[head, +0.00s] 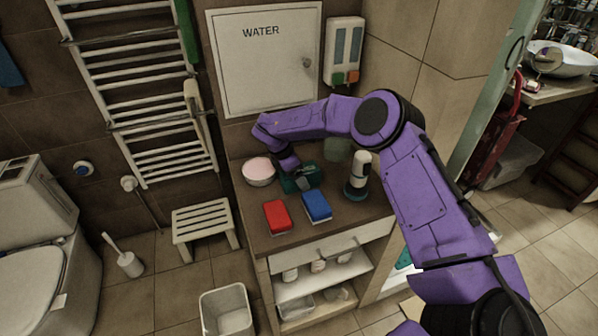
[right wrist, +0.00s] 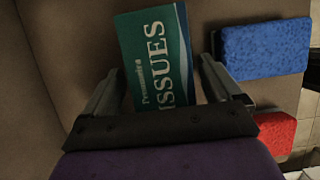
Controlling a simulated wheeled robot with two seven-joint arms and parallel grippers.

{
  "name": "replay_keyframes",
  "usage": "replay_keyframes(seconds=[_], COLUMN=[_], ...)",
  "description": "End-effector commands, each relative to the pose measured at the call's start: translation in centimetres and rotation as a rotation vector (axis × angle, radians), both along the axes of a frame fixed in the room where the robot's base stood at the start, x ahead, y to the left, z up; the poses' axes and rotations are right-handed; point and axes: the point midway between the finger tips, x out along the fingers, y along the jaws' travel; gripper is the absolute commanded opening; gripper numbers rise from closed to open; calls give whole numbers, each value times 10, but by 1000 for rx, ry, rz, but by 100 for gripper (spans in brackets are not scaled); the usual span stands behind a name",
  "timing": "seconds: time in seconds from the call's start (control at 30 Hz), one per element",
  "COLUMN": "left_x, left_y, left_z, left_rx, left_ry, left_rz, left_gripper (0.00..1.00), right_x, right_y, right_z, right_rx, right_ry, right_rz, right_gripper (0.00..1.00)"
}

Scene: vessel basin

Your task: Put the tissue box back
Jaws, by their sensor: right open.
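The tissue box (right wrist: 152,45) is teal and white with "TISSUES" lettering. In the head view the tissue box (head: 313,172) is on the brown countertop (head: 262,228), behind the red and blue blocks and partly hidden by my right gripper (head: 299,184). In the right wrist view my right gripper (right wrist: 163,88) is open, with one finger on each side of the box's near part. A gap shows on the right. Whether either finger touches it I cannot tell. My left gripper is not in view.
A red block (head: 277,216) and a blue block (head: 316,206) lie in front of the box. A bowl of pink contents (head: 259,171) stands left of it. A white and dark bottle-like item (head: 358,174) stands right.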

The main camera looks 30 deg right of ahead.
Motion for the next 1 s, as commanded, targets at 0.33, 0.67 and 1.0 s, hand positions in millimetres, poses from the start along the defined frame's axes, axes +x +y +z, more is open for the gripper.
replay_keyframes(seconds=[0.33, 0.67, 1.0], left_x=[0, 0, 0], left_y=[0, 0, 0], left_z=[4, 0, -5], left_rx=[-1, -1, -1], left_ry=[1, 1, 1], left_rz=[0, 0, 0], left_gripper=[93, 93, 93], right_x=[-1, -1, -1], right_y=[-6, -6, -6], right_z=[-12, -14, -16], right_rx=[1, 1, 0], right_ry=[-2, -2, -2], right_rz=[-1, -1, -1], right_gripper=[92, 92, 92])
